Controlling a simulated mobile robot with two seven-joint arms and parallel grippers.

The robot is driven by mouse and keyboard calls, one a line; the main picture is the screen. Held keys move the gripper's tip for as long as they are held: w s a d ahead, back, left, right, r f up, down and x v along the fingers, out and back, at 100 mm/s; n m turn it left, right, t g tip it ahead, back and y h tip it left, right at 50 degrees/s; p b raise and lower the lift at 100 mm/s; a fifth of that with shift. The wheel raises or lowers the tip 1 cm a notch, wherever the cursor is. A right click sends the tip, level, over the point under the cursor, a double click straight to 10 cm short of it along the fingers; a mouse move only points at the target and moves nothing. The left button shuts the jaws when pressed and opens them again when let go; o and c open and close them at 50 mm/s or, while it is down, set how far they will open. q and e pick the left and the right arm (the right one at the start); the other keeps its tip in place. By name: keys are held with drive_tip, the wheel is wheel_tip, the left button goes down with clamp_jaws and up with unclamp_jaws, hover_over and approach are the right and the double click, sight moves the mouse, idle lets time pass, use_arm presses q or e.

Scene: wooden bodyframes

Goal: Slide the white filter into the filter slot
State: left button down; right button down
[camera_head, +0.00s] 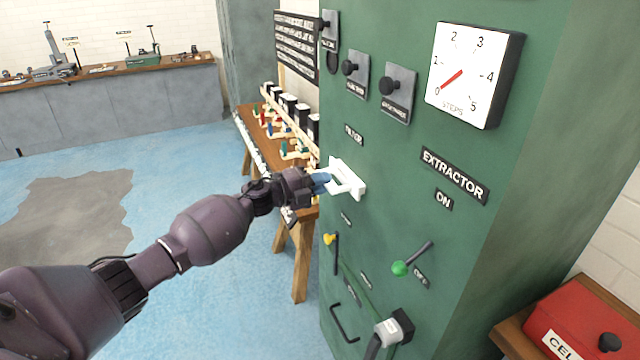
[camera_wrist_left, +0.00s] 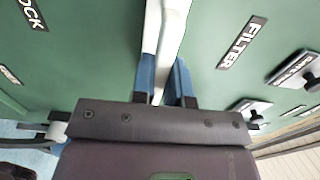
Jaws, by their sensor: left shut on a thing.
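The white filter (camera_head: 347,179) is at the front of the green extractor cabinet, below the FILTER label (camera_head: 354,134). My left gripper (camera_head: 322,182) is shut on the filter, with its blue fingers on the filter's near part. In the left wrist view, the white filter (camera_wrist_left: 165,40) runs up from between the blue fingers (camera_wrist_left: 164,84) toward the green panel. The slot itself is hidden behind the filter, so I cannot tell how deep the filter sits. My right gripper is in neither view.
The cabinet (camera_head: 420,215) carries a steps dial (camera_head: 474,75) reading near 0, black knobs (camera_head: 396,86), a green-tipped lever (camera_head: 400,268) and a yellow-tipped lever (camera_head: 331,239) below the filter. A wooden table (camera_head: 300,235) with small parts stands left behind my gripper. Open blue floor lies left.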

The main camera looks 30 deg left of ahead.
use_arm(q)
drive_tip(key=shift+w+d, duration=0.5)
drive_tip(key=shift+w, duration=0.05)
drive_tip(key=c, duration=1.1)
unclamp_jaws()
drive_tip(key=shift+o, duration=0.2)
drive_tip(key=b+v, duration=0.1)
drive_tip(key=v, duration=0.9)
drive_tip(key=shift+s+a, duration=0.25)
drive_tip(key=shift+a, duration=0.05)
